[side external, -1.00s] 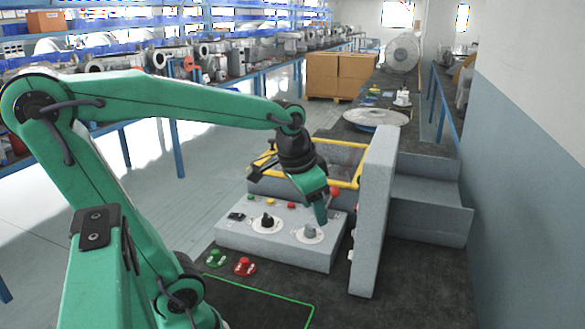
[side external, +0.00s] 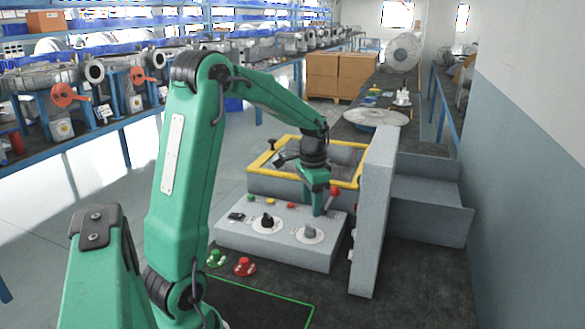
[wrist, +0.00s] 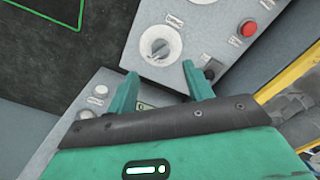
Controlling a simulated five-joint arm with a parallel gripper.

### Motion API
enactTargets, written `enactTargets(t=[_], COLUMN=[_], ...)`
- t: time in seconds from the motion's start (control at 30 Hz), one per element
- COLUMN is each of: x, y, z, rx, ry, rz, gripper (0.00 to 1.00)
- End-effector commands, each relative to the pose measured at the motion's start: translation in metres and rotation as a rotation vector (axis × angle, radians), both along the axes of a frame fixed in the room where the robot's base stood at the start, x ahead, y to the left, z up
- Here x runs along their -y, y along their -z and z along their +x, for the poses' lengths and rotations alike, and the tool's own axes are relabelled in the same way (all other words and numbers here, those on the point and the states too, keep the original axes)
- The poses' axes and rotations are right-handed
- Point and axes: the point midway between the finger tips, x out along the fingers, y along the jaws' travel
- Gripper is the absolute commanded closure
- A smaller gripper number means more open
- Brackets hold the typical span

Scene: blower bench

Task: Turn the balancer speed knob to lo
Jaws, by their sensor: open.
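A grey knob on a white round dial (side external: 309,233) sits at the right of the sloped grey control panel (side external: 240,240). A black knob on a similar dial (side external: 267,222) sits to its left. The labels are too small to read, so I cannot tell which is the balancer speed knob. My gripper (side external: 318,212) points down just behind and above the grey knob. In the wrist view my gripper (wrist: 163,86) is open and empty. A grey knob (wrist: 158,44) on a white dial shows beyond the fingertips, apart from them.
A tall grey upright slab (side external: 373,215) stands close to the panel's right side. A yellow-edged frame (side external: 262,160) lies behind the panel. Green (side external: 215,258) and red (side external: 244,267) buttons sit on the dark bench in front. A red button (wrist: 248,28) shows near the dial.

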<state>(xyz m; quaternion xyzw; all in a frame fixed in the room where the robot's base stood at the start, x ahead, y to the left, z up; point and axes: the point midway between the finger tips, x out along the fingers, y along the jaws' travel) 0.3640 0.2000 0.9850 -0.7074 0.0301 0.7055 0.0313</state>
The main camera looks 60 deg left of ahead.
Motion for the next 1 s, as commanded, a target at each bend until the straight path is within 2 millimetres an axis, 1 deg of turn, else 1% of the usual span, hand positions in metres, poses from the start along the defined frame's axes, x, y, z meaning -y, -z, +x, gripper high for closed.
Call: enactTargets(t=[0.27, 0.43, 0.57, 0.9, 1.0], x=[-0.002, -0.002, -0.001, -0.001, -0.001], y=[0.003, 0.011, 0.024, 0.065, 0.073], z=[0.0, 0.0, -0.001, 0.0, 0.0], rx=[-0.004, -0.005, -0.006, -0.005, -0.004], ry=[0.001, 0.001, 0.001, 0.001, 0.001], rz=[-0.002, -0.003, -0.003, -0.003, -0.003], gripper=[0.49, 0.49, 0.49, 0.49, 0.49])
